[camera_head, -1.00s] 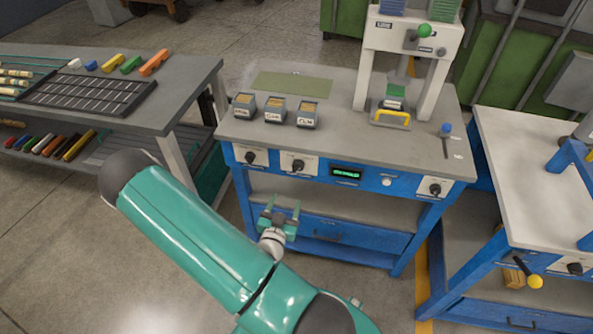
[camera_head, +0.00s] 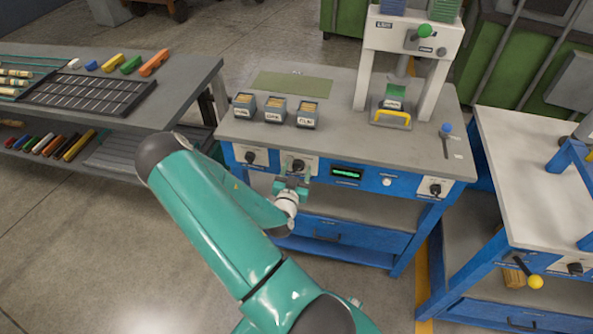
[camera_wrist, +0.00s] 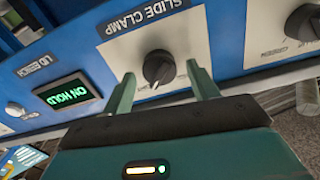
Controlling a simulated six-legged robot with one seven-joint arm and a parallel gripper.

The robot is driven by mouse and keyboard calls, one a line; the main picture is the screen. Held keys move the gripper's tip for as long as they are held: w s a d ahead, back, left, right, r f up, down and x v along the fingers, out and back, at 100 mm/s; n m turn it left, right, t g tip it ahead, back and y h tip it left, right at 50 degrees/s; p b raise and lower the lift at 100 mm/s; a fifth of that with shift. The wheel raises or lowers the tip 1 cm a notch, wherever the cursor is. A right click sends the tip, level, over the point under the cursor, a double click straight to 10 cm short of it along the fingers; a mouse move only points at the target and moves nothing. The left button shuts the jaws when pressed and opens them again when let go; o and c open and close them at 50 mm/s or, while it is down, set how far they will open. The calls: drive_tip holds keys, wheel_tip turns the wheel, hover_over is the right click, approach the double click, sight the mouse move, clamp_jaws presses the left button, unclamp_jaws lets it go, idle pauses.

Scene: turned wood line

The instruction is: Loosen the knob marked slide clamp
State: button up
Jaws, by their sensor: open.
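The slide clamp knob (camera_wrist: 158,68) is black and round with a ridge, on a white plate labelled SLIDE CLAMP, which appears upside down in the wrist view. In the head view the knob (camera_head: 298,165) is the middle one on the blue front panel. My gripper (camera_wrist: 160,71) is open, with one green finger on each side of the knob in the wrist view. Whether the fingertips reach past the knob's face is unclear; no contact shows. In the head view my gripper (camera_head: 292,181) is just below and in front of the knob.
A second knob (camera_head: 250,157) sits left of it. A lit display reading ON HOLD (camera_wrist: 68,93) and a white button (camera_head: 387,182) are on the panel's other side, then another knob (camera_head: 435,188). Three labelled bins (camera_head: 275,109) and a press (camera_head: 408,60) stand on the bench top.

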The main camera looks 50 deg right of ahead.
drive_tip(key=shift+d, duration=0.1)
drive_tip(key=c, duration=1)
drive_tip(key=shift+n, duration=0.3)
drive_tip(key=n, duration=0.3)
drive_tip(key=shift+w+n, duration=0.1)
drive_tip(key=shift+n, duration=0.2)
drive_tip(key=n, duration=0.4)
drive_tip(key=shift+w+n, duration=0.1)
drive_tip(key=shift+n, duration=0.2)
drive_tip(key=n, duration=0.5)
drive_tip(key=shift+f, duration=0.1)
drive_tip(key=shift+n, duration=2.1)
drive_tip(key=shift+f, duration=0.1)
